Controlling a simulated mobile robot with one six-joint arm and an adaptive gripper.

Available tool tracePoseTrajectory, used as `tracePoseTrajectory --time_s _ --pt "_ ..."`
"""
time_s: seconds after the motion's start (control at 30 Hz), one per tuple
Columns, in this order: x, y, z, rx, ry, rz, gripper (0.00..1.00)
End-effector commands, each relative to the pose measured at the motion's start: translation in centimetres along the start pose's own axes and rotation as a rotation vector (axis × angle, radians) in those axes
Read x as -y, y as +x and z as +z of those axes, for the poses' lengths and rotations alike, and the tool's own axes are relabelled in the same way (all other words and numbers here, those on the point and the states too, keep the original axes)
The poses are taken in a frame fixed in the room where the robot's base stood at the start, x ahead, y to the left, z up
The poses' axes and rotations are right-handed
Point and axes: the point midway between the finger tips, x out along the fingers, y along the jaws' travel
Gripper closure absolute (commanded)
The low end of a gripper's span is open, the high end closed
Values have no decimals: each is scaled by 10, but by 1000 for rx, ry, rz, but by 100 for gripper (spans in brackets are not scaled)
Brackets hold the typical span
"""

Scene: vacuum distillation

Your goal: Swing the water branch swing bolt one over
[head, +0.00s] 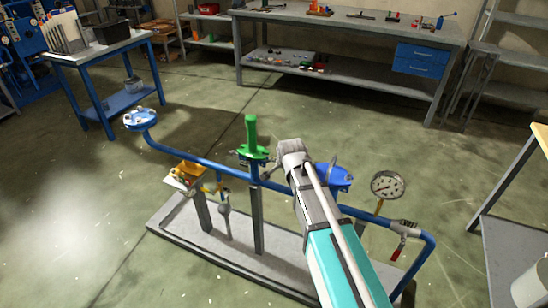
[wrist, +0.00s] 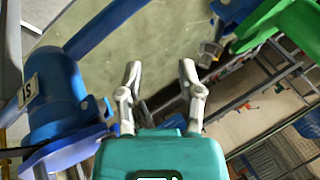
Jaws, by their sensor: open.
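My gripper (wrist: 160,74) is open and empty in the wrist view, its two grey fingers apart. In the head view my arm crosses the blue pipe rig, and my gripper (head: 293,150) is between a green upright fitting (head: 251,136) and a blue housing (head: 334,176). In the wrist view a labelled blue housing (wrist: 52,98) with a flange is left of the fingers, and a green fitting (wrist: 282,24) is at upper right. A small metal piece (wrist: 209,52) shows near the green fitting. I cannot tell which part is water branch swing bolt one.
The blue pipe (head: 185,158) runs along a grey base plate (head: 240,258). A pressure gauge (head: 388,186), a red-handled valve (head: 401,244), a yellow fitting (head: 187,171) and a blue flange (head: 141,119) join the rig. A workbench (head: 345,28) stands behind; open floor lies between.

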Motion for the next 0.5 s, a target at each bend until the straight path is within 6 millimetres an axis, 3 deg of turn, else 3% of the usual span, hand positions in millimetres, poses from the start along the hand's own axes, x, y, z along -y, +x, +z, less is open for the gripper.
tracePoseTrajectory --time_s 0.1,0.37,0.5 --pt "-38 -12 -1 52 -108 70 53" --pt "-104 -37 2 203 -346 178 53" --pt "-158 -41 -1 250 -443 236 53"
